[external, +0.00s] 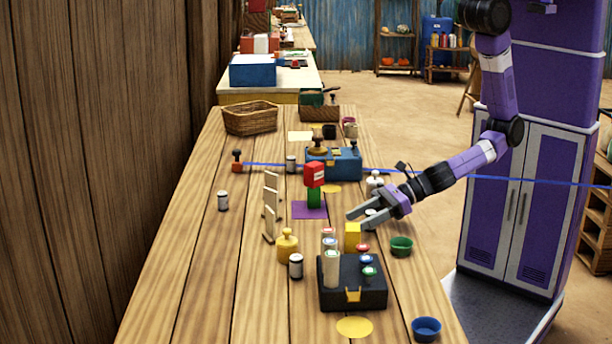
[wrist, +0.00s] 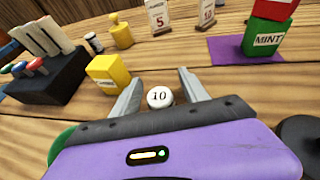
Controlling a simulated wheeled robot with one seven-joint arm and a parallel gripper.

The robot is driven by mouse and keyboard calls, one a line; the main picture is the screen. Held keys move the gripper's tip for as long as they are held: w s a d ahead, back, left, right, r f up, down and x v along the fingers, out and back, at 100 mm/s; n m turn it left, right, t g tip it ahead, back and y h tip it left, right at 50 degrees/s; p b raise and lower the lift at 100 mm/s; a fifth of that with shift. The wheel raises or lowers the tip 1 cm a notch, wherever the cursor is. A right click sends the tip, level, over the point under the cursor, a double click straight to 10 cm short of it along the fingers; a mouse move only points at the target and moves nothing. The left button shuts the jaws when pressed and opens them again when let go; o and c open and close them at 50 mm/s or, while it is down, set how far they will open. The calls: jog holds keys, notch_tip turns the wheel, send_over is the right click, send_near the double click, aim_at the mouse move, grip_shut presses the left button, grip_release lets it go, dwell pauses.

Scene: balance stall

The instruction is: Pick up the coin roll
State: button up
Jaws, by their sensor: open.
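A white round piece marked 10 (wrist: 160,97) lies between the fingers of my gripper (wrist: 158,80) in the wrist view, and a pale piece (external: 371,213) shows there in the external view. It looks like the end of a coin roll, but I cannot tell for sure. My gripper (external: 358,221) is open, low over the right side of the table, with a finger on each side of the piece. Tall pale rolls (external: 331,270) with coloured ends stand at the black block (external: 352,290); they also show in the wrist view (wrist: 38,38).
A red block (external: 314,175) sits on a green block (external: 314,197) on a purple mat (external: 301,212). The table's left side is mostly clear.

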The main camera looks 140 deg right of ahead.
grip_shut()
dwell(0.3)
